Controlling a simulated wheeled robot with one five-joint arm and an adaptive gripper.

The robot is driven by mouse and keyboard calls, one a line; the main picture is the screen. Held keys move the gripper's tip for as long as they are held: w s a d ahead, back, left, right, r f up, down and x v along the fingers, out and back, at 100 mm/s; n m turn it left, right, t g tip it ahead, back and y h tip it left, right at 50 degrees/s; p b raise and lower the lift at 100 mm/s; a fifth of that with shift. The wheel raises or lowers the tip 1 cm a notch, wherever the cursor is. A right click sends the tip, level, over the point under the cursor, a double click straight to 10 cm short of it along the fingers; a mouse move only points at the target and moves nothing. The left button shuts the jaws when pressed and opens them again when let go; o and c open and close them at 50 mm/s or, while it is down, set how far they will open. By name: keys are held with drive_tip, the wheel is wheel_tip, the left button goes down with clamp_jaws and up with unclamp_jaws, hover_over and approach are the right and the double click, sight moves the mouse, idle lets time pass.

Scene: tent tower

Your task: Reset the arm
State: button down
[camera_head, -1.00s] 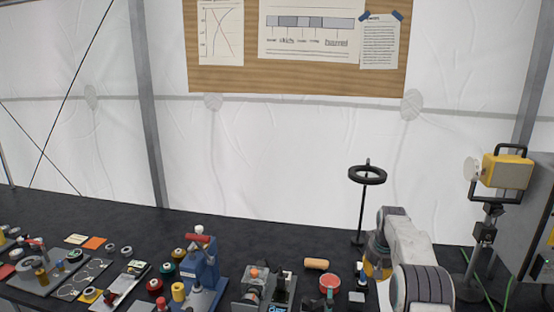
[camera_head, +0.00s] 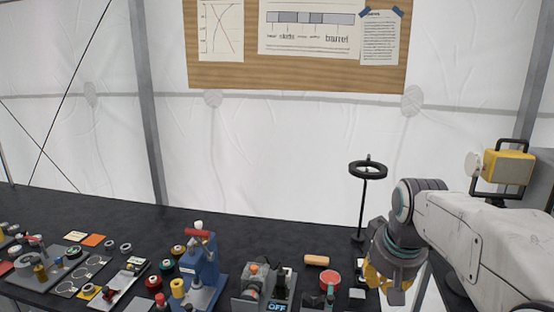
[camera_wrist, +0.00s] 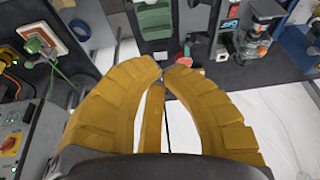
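My gripper (camera_head: 388,280) has yellow fingers and hangs pointing down at the right, by the front edge of the black table (camera_head: 120,215). In the wrist view the yellow fingers (camera_wrist: 165,75) curve inward with their tips close together, and I see nothing held between them. A small gap seems to remain at the tips, so I cannot tell if they are fully shut. My white arm reaches in from the right and hides part of the table there.
A black ring stand (camera_head: 367,172) is just behind my gripper. A yellow work lamp (camera_head: 507,167) stands at the right. A blue press (camera_head: 200,262), a grey device marked OFF (camera_head: 262,285), a tan cylinder (camera_head: 316,260) and a red round dish (camera_head: 330,279) crowd the table front. The table's back strip is clear.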

drive_tip(key=s+a+f, duration=0.1)
drive_tip(key=s+f, duration=0.2)
drive_tip(key=s, duration=0.7)
drive_tip(key=s+a+f, duration=0.2)
drive_tip(key=s, duration=0.8)
drive_tip(key=shift+s+f+n+t+b, duration=0.4)
drive_tip(key=shift+b, duration=0.05)
